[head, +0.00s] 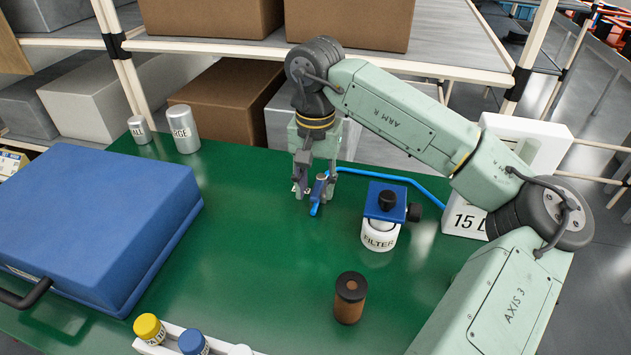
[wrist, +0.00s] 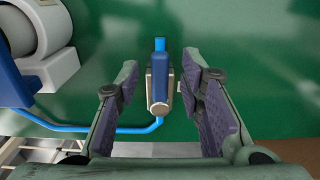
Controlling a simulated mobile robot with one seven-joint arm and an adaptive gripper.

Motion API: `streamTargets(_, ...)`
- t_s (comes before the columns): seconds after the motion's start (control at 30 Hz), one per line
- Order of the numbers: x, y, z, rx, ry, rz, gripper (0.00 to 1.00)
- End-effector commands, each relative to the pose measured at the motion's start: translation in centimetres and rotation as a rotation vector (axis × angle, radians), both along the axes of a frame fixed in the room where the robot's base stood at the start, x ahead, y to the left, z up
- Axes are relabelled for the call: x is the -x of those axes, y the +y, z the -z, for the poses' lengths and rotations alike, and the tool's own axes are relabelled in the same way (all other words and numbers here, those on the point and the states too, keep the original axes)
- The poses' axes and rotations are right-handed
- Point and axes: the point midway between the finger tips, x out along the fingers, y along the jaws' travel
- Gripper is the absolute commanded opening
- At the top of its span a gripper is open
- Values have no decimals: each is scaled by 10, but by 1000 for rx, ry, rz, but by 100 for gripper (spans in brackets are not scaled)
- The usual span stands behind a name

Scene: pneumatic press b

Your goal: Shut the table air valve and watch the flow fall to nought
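The table air valve is a small metal body with a blue lever (wrist: 160,78), centred between my fingers in the wrist view. The lever points along the line of the short blue hose end at the top. In the head view the valve's blue part (head: 318,192) shows at the fingertips, partly hidden by them. My gripper (head: 314,190) points down over the valve. In the wrist view my gripper (wrist: 163,90) is open, one finger on each side of the lever, with gaps on both sides. I can make out no flow reading.
A blue hose (head: 400,178) runs from the valve behind the filter (head: 379,236) towards a white tank (head: 462,222). A brown-black cylinder (head: 349,298) stands in front. A blue case (head: 85,220) fills the left; the green table (head: 250,270) between is clear.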

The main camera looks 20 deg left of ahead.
Motion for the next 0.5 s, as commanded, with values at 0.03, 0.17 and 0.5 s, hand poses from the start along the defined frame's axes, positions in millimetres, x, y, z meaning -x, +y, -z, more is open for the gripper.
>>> streamTargets(0.03, 0, 0, 2, 0, 1, 0, 35)
streamTargets(0.17, 0, 0, 6, 0, 0, 0, 35)
streamTargets(0.5, 0, 0, 6, 0, 0, 0, 26)
